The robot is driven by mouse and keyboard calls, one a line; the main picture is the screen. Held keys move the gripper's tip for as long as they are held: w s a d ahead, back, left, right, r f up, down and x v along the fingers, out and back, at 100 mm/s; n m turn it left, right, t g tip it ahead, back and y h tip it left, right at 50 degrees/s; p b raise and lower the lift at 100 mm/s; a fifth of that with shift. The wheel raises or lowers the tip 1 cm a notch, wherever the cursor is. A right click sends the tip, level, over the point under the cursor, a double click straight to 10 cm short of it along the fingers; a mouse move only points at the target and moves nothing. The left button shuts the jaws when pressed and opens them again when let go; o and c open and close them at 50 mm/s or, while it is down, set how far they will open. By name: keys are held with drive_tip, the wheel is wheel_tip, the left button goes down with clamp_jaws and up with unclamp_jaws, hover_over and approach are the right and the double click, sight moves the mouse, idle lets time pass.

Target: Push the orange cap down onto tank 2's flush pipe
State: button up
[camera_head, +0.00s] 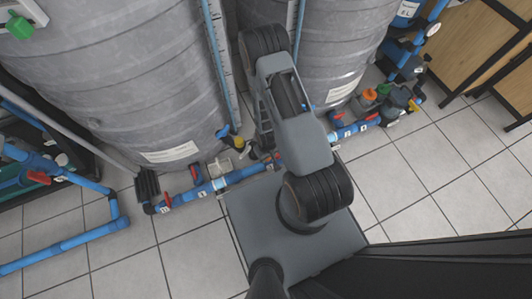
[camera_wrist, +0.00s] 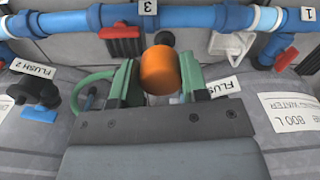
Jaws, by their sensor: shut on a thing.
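The orange cap (camera_wrist: 159,70) is a short cylinder in the middle of the wrist view. My gripper (camera_wrist: 159,79) is shut on it, with one green finger on each side. A dark round part shows just behind the cap; I cannot tell whether the cap touches it. A black pipe fitting (camera_wrist: 45,92) stands at the left beside a "FLUSH 2" label (camera_wrist: 33,68), apart from the cap. Another label beginning "FLUS" (camera_wrist: 216,88) is partly hidden by the right finger. In the head view my arm hides the gripper and the held cap.
Blue pipes (camera_wrist: 190,17) with red-handled valves (camera_wrist: 120,31) cross the top of the wrist view. A green hose (camera_wrist: 92,77) curves left of the gripper. In the head view, large grey tanks (camera_head: 120,80) stand behind the pipes. Tiled floor (camera_head: 430,180) is open at right.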

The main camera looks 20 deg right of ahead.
drive_tip(key=w+r, duration=0.4)
drive_tip(key=r, duration=0.4)
drive_tip(key=w+r+m, duration=0.1)
drive_tip(key=w+r, duration=0.4)
drive_tip(key=r, duration=0.4)
drive_tip(key=w+a+r, duration=0.1)
drive_tip(key=w+r, duration=0.3)
drive_tip(key=r, duration=0.5)
drive_tip(key=shift+w+r+m, duration=0.2)
drive_tip(key=shift+w+m, duration=0.05)
drive_tip(key=shift+m, duration=0.15)
